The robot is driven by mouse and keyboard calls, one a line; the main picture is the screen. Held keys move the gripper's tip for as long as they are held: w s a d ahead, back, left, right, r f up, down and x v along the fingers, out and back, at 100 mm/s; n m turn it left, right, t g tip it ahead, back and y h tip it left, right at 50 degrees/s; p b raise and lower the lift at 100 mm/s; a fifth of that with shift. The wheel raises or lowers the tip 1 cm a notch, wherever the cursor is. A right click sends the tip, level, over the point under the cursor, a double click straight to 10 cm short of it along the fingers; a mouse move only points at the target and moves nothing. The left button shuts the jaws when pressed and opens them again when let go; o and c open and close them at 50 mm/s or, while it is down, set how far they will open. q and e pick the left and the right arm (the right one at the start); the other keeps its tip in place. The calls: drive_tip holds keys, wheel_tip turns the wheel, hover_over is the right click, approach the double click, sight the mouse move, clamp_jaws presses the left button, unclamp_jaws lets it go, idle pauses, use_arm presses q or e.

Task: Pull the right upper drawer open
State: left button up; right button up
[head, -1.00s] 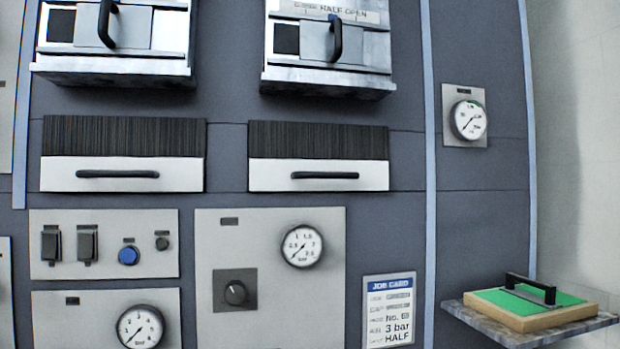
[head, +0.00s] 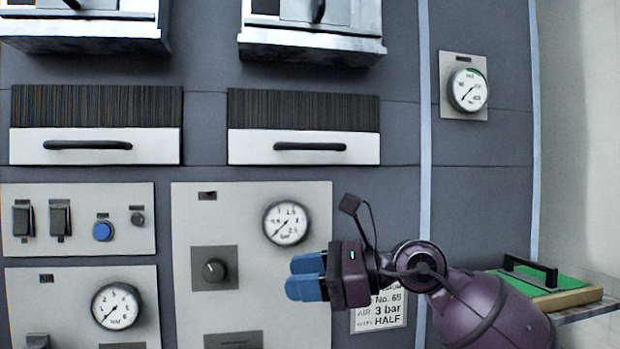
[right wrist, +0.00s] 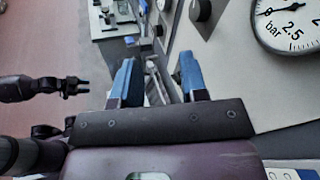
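The right one of two white drawer fronts (head: 305,147) is in the head view, under a dark ribbed strip, with a black horizontal bar handle (head: 309,146). It looks flush with the wall panel. My right gripper (head: 290,277) is below this drawer, apart from it, in front of the gauge panel, its blue fingers pointing left. In the right wrist view its fingers (right wrist: 157,62) stand apart with nothing held between them. My left gripper (right wrist: 84,87) shows small at the left of the right wrist view; its opening is too small to judge.
A similar drawer (head: 90,145) is to the left. Metal boxes (head: 310,48) jut out above. The gauge panel (head: 250,200) with a knob (head: 214,270) is behind my right gripper. My right arm partly covers the job card (head: 380,318) and the shelf (head: 585,310) with a green-topped block.

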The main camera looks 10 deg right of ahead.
wheel_tip(320, 180, up, 10)
drive_tip(key=w+d+n+t+h, duration=0.1)
drive_tip(key=d+n+t+h, duration=0.1)
drive_tip(key=n+t+h, duration=0.2)
drive_tip(key=t+h, duration=0.5)
approach(313, 146)
drive_tip(key=p+x, duration=0.1)
drive_tip(key=x, duration=0.8)
drive_tip(key=shift+w+a+r, duration=0.1)
drive_tip(key=shift+w+a, duration=0.05)
drive_tip(key=shift+w, duration=0.1)
drive_tip(key=shift+w+a, duration=0.2)
drive_tip(key=shift+w, duration=0.35)
drive_tip(key=shift+c, duration=0.2)
clamp_jaws()
drive_tip(key=shift+f, duration=0.25)
